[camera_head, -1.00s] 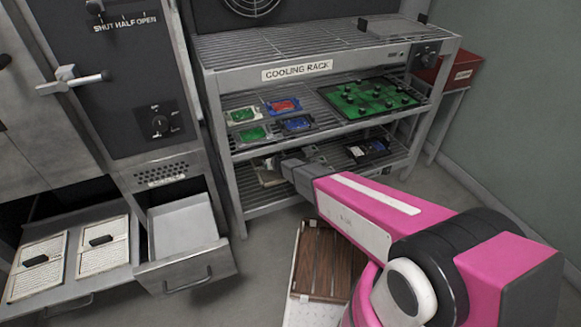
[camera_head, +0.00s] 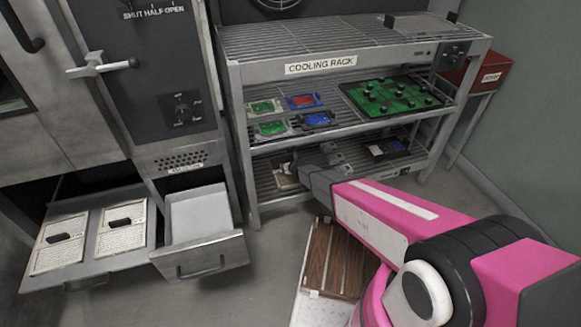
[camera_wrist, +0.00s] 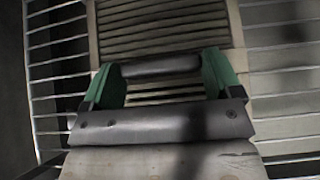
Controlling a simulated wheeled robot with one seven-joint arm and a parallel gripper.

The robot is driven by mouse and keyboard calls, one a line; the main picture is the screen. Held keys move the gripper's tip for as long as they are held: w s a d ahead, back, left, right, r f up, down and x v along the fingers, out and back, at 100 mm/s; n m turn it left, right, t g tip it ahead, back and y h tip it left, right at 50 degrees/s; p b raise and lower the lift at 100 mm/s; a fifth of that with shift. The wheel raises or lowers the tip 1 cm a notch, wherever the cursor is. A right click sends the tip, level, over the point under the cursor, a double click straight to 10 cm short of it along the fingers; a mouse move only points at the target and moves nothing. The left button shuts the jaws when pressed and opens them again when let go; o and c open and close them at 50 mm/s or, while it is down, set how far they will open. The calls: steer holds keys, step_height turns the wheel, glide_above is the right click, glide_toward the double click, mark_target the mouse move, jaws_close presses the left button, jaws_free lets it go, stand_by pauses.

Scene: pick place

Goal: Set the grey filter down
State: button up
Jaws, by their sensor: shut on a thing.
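The grey filter (camera_head: 284,180) is at the left end of the cooling rack's lower shelf, partly hidden by my arm. In the wrist view the filter (camera_wrist: 165,22) shows as a slatted panel in a pale frame, with a dark bar handle. My gripper (camera_wrist: 160,72) has its green-sided fingers at the two sides of this handle and is shut on it. My gripper (camera_head: 298,166) is small and dark in the head view, inside the lower shelf space. The shelf wires (camera_wrist: 45,85) lie behind the filter. I cannot tell whether the filter touches them.
The cooling rack (camera_head: 320,66) has coloured parts and a green board (camera_head: 392,97) on its middle shelf. A dark item (camera_head: 388,148) lies farther right on the lower shelf. Open drawers (camera_head: 200,215) stand at left. A slatted wooden piece (camera_head: 335,255) is below on the floor side.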

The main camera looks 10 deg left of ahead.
steer(key=shift+f, duration=0.15)
steer(key=o, duration=0.9)
steer(key=shift+c, duration=0.2)
steer(key=v, duration=1.2)
steer(key=shift+d, duration=0.1)
